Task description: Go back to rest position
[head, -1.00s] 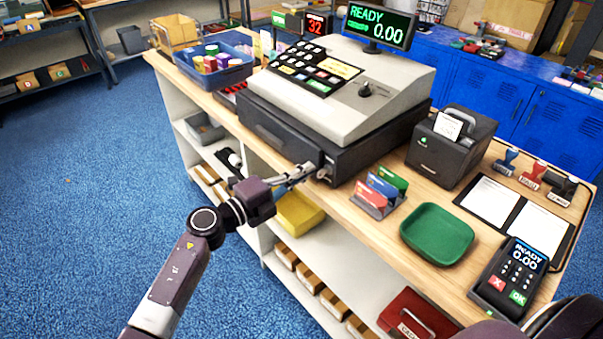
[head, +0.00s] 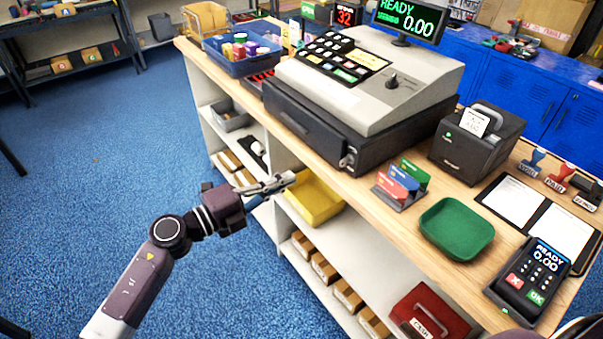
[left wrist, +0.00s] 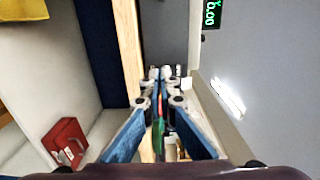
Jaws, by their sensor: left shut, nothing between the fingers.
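My left gripper (head: 284,181) is in front of the counter's near edge, below the cash drawer, in the head view. Its fingers are together and hold nothing. It also shows in the left wrist view (left wrist: 160,74), with the fingers pointing along the counter's edge. The cash register (head: 372,84) stands on its dark drawer (head: 310,122), which looks shut, with a key or lock at its right end. My right gripper does not show clearly in either view.
The wooden counter (head: 385,226) holds a green tray (head: 457,228), card holder (head: 402,184), receipt printer (head: 477,143) and card terminal (head: 531,277). Shelves below hold a yellow bin (head: 313,198) and red cash box (head: 428,313). Blue floor on the left is clear.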

